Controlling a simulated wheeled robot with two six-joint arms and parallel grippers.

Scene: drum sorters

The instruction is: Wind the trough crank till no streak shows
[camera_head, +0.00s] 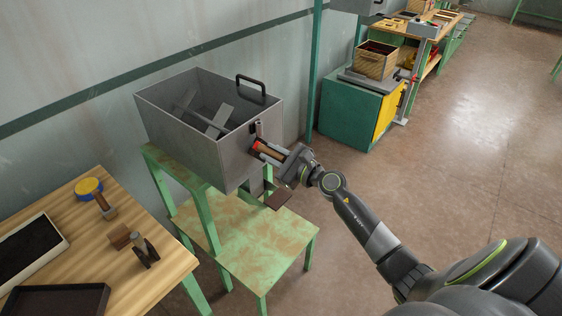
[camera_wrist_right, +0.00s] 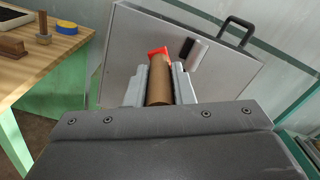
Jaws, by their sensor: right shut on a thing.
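The grey metal trough (camera_head: 215,155) stands on a green stand in the head view, its top open. Grey mixing paddles (camera_head: 217,121) show inside it; I cannot make out any streak in the part of the inside that shows. My right gripper (camera_head: 268,152) is at the trough's right-hand end wall, shut on the crank handle. The handle is a brown wooden cylinder (camera_wrist_right: 159,82) with a red-orange part at its far end, between the two fingers in the right wrist view. The rest of the crank is hidden behind the gripper. My left gripper is not in view.
A wooden table (camera_head: 155,262) at lower left holds a dark tray (camera_head: 60,300), a yellow-and-blue round item (camera_head: 88,188) and small wooden tools. A black handle (camera_head: 252,84) rises from the trough's rim. A green workbench with a wooden crate (camera_head: 375,62) stands behind. Floor at right is clear.

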